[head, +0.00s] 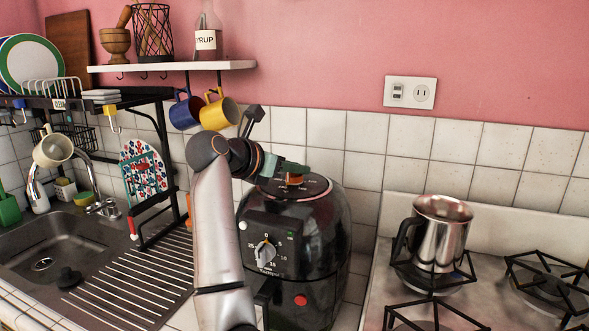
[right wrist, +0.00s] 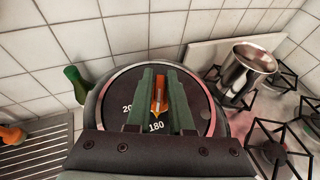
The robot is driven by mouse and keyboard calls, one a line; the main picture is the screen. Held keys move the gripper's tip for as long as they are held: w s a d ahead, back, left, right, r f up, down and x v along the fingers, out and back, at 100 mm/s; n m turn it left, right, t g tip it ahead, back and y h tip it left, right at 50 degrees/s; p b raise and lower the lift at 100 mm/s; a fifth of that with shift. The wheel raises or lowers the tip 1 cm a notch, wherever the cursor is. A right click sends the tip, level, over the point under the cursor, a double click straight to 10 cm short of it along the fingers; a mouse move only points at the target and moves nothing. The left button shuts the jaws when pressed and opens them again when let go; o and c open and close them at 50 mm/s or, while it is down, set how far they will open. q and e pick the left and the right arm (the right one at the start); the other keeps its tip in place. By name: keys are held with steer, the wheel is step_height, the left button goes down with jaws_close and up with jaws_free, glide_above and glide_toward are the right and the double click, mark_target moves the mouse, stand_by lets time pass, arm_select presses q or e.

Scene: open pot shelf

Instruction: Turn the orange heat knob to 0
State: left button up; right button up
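The orange heat knob (head: 293,180) is on top of the black air fryer (head: 325,215). In the right wrist view the knob (right wrist: 159,96) lies on the dark dial, with "180" and part of "20" readable beside it; no 0 mark is readable there. My right gripper (head: 293,169) is at the knob, its green fingers just over it in the head view. In the right wrist view the fingers (right wrist: 160,78) stand either side of the knob with a narrow gap; firm contact is not visible. The fingers hide part of the dial. My left gripper is not in view.
A timer dial (head: 265,253) is on the fryer's front. Mugs (head: 219,112) hang under the shelf (head: 175,66) behind my right arm. A metal pot (head: 441,235) stands on the stove at right. A sink and dish rack (head: 150,106) are at left.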

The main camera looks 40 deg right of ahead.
steer(key=shift+f, duration=0.2)
jaws_close()
steer(key=shift+f, duration=0.1)
